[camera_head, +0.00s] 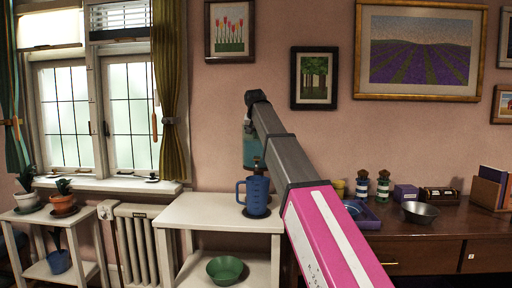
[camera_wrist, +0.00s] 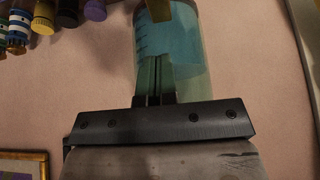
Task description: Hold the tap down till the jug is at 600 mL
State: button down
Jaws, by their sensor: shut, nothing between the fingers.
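The blue jug (camera_head: 257,192) stands upright with its handle to the left on a dark round base on the white table. Its liquid level cannot be read from here. Above it is a see-through tank (camera_head: 248,150) of blue-green liquid, partly hidden by my arm. In the wrist view the tank (camera_wrist: 188,65) shows blue liquid and scale marks behind my fingers. My gripper (camera_wrist: 155,58) is shut and empty in front of the tank; contact cannot be told. A brass-coloured piece (camera_wrist: 158,9), perhaps the tap, shows at the top edge.
A green bowl (camera_head: 225,268) sits on the white table's lower shelf (camera_head: 262,270). The dark desk (camera_head: 430,236) at right holds jars, a metal bowl (camera_head: 420,212) and a purple box (camera_head: 406,192). A radiator (camera_head: 137,240) and potted plants stand at left.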

aim_at(256, 159)
jog(key=shift+w+r+v, duration=0.1)
jog(key=shift+w+v, duration=0.1)
jog(key=shift+v, duration=0.85)
jog(key=shift+w+r+v, duration=0.1)
jog(key=shift+w+v, duration=0.05)
jog(key=shift+v, duration=0.9)
jog(key=shift+w, duration=0.1)
jog(key=g, duration=0.1)
jog(key=w+g, duration=0.1)
jog(key=shift+a+r+g, duration=0.1)
jog(key=shift+r+g, duration=0.15)
jog(key=shift+g, duration=0.05)
jog(key=x, duration=0.9)
jog(key=s+x, duration=0.1)
jog(key=x, duration=0.3)
jog(key=shift+w+f, duration=0.15)
jog(key=shift+f, duration=0.4)
jog(key=shift+a, duration=0.1)
jog(key=shift+f, duration=0.1)
